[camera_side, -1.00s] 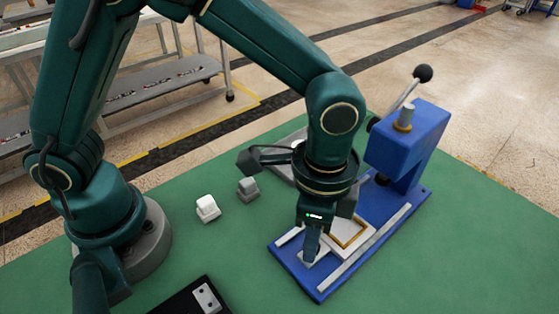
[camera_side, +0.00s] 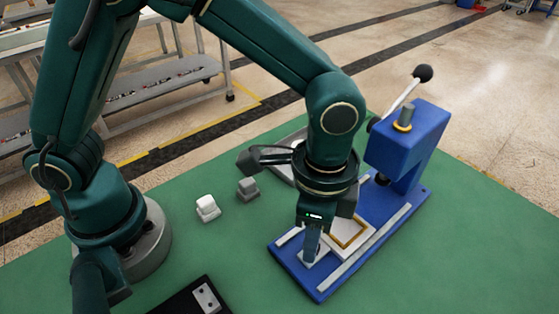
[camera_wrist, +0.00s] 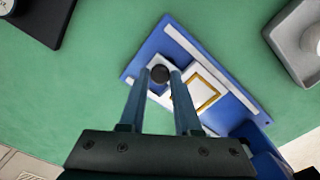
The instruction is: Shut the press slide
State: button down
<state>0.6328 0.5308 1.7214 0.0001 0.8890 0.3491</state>
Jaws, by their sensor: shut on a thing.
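The blue press (camera_side: 408,145) stands on the green table, with its lever and dark ball (camera_side: 422,73) raised. Its white slide (camera_side: 366,240), with a gold-edged square, lies between pale rails on the blue base (camera_side: 318,292), in front of the press head and not under it. In the wrist view the slide (camera_wrist: 190,97) has a dark round knob (camera_wrist: 160,73) at its outer end. My gripper (camera_side: 309,258) is down at that end. In the wrist view my gripper (camera_wrist: 160,76) has its two fingers on either side of the knob, shut on it.
A white block (camera_side: 207,207) and a grey block (camera_side: 248,188) sit on the table left of the press. A grey tray (camera_side: 285,163) lies behind my wrist, partly hidden. A black plate (camera_side: 185,302) is at the front edge. The table right of the press is clear.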

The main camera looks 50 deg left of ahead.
aim_at(332, 236)
jog(key=shift+r, duration=0.1)
dwell(0.4)
jog(key=shift+w, duration=2.4)
jog(key=c, duration=0.6)
grip_release()
jog(key=shift+r, duration=2.55)
